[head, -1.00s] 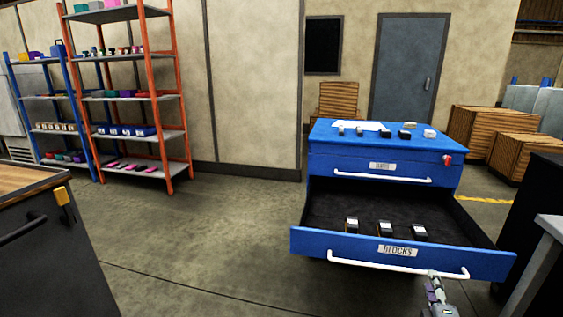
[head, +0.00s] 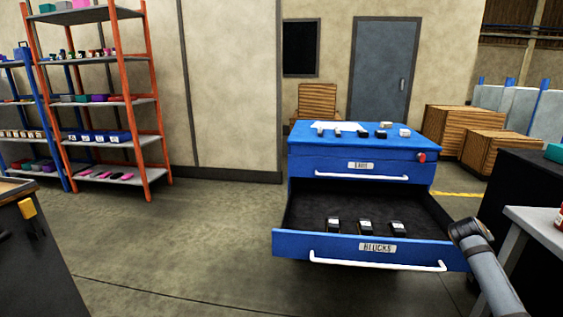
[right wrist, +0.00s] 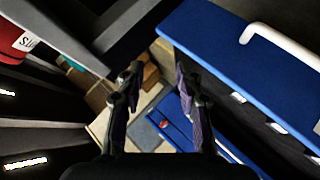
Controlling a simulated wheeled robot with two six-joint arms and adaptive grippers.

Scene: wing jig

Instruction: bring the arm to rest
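My right arm (head: 484,264) shows at the lower right of the head view, beside the right end of the open drawer. Its gripper is not visible there. In the right wrist view my right gripper (right wrist: 157,98) has its two dark fingers spread apart with nothing between them. The blue drawer front (right wrist: 236,48) with its white handle lies to the right of the fingers, apart from them. My left gripper is in neither view.
The blue cabinet (head: 310,165) has its BLOCKS drawer (head: 297,245) pulled open, with several dark blocks inside. A grey table (head: 535,218) and a black cabinet stand close on the right. Wooden crates (head: 462,130) stand behind. Floor left of the cabinet is clear.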

